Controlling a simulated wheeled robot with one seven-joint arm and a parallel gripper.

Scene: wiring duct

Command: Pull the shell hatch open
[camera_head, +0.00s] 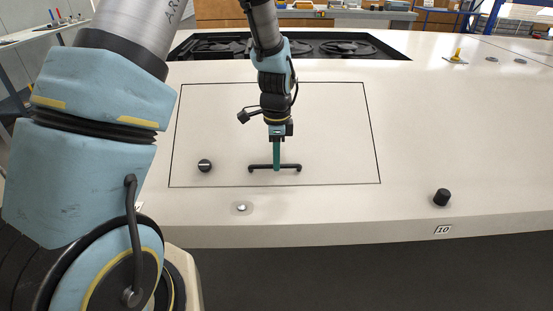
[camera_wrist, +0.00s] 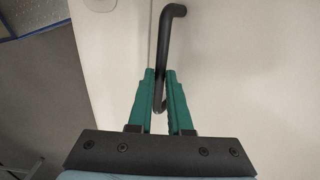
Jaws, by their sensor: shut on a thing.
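The shell hatch (camera_head: 330,125) is a pale rectangular panel outlined by a dark seam in the white shell. It looks flush with the shell around it. A black bar handle (camera_head: 290,167) is fixed near its lower edge; it also shows in the wrist view (camera_wrist: 170,40). In the wrist view, the green fingers of my gripper (camera_wrist: 160,85) are shut around the bar. Part of the bar is hidden between the fingers.
A black knob (camera_head: 204,165) sits on the hatch left of the handle. A small metal button (camera_head: 241,208) is below the hatch, and a black knob (camera_head: 441,197) is at the right. A dark opening with fans (camera_head: 350,47) lies behind. The shell to the right is mostly clear.

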